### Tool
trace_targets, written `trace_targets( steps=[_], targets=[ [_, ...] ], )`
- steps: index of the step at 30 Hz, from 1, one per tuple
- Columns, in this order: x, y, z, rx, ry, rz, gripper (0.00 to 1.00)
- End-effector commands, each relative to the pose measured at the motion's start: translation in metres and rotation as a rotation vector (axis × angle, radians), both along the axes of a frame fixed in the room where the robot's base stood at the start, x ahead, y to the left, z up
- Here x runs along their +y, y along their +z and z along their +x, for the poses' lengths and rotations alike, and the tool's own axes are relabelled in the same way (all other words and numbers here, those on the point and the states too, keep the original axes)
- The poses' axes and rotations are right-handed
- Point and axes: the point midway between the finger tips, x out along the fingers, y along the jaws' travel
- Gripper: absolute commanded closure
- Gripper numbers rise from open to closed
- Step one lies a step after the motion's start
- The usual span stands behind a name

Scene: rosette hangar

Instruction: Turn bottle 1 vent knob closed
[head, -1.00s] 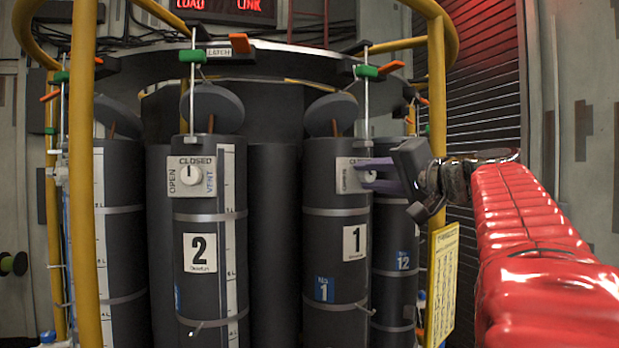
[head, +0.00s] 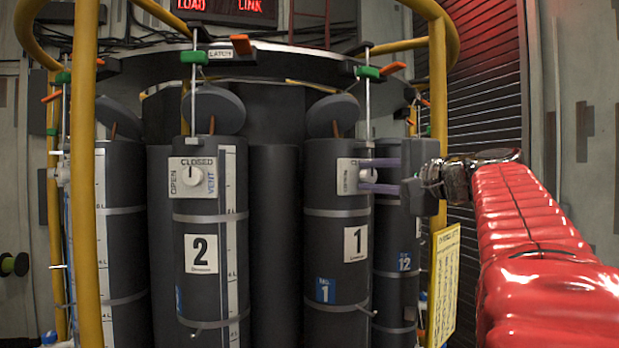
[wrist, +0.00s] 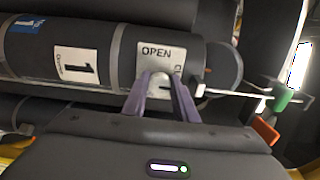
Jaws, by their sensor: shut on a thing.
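Bottle 1 (head: 336,228) is a dark upright cylinder with a white "1" label, right of centre in the head view. It lies sideways across the wrist view (wrist: 82,50). Its white vent plate (wrist: 176,54) reads OPEN at one end, and its other lettering is partly covered. The pale vent knob (wrist: 159,82) sits between my gripper's purple fingers. My gripper (head: 369,176) reaches in from the right and is shut on the knob; it fills the lower part of the wrist view (wrist: 156,100). In the head view the fingers hide most of the knob.
Bottle 2 (head: 212,290) stands to the left, its vent knob (head: 191,177) in plain view. Bottle 12 (head: 397,285) is behind on the right. Yellow rails (head: 82,200) stand in front on both sides. Green and orange latch levers (head: 367,72) and thin rods hang above the bottles.

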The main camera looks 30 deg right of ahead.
Motion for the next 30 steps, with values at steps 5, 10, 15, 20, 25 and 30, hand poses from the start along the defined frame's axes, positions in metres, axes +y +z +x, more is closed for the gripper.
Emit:
trace_targets(
  steps=[5, 10, 15, 20, 25, 30],
  targets=[
    [-0.003, 0.000, 0.000, -0.002, -0.009, 0.001, 0.96],
    [-0.003, -0.001, 0.000, 0.000, -0.007, 0.001, 0.66],
    [-0.002, -0.001, 0.000, 0.000, -0.004, 0.000, 0.55],
    [-0.001, -0.001, 0.000, 0.001, -0.003, -0.001, 0.55],
    [-0.001, -0.001, -0.003, 0.001, -0.003, -0.001, 0.55],
    [-0.001, -0.001, -0.015, 0.001, -0.004, -0.001, 0.55]
  ],
)
